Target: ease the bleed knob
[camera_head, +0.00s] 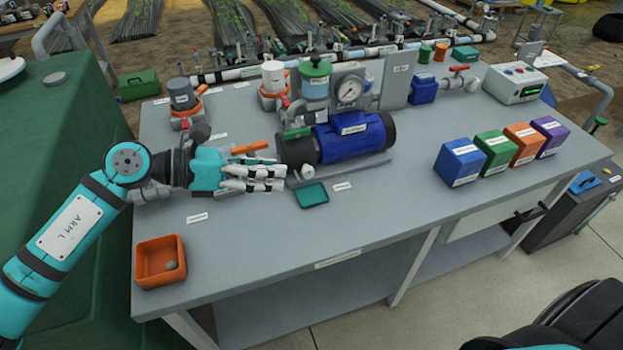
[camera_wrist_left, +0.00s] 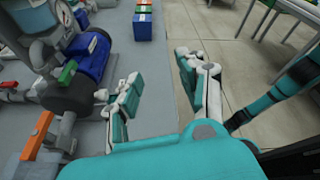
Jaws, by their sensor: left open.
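A small pale round knob (camera_head: 307,171), which looks like the bleed knob, sits low at the front of the blue pump (camera_head: 352,137). In the left wrist view a pale knob (camera_wrist_left: 101,94) shows beside the dark pump end, left of my fingers. My left gripper (camera_head: 286,178) is open and empty, just left of the knob in the head view and apart from it. In the left wrist view its two fingers (camera_wrist_left: 158,66) are spread wide with only bench edge and floor between them. My right gripper is not in view.
A green tray (camera_head: 312,194) lies in front of the pump. An orange handle (camera_head: 250,147) is close behind my left gripper. An orange bin (camera_head: 161,262) stands at the front left. Several coloured boxes (camera_head: 460,162) stand at the right. The bench front (camera_head: 290,235) is clear.

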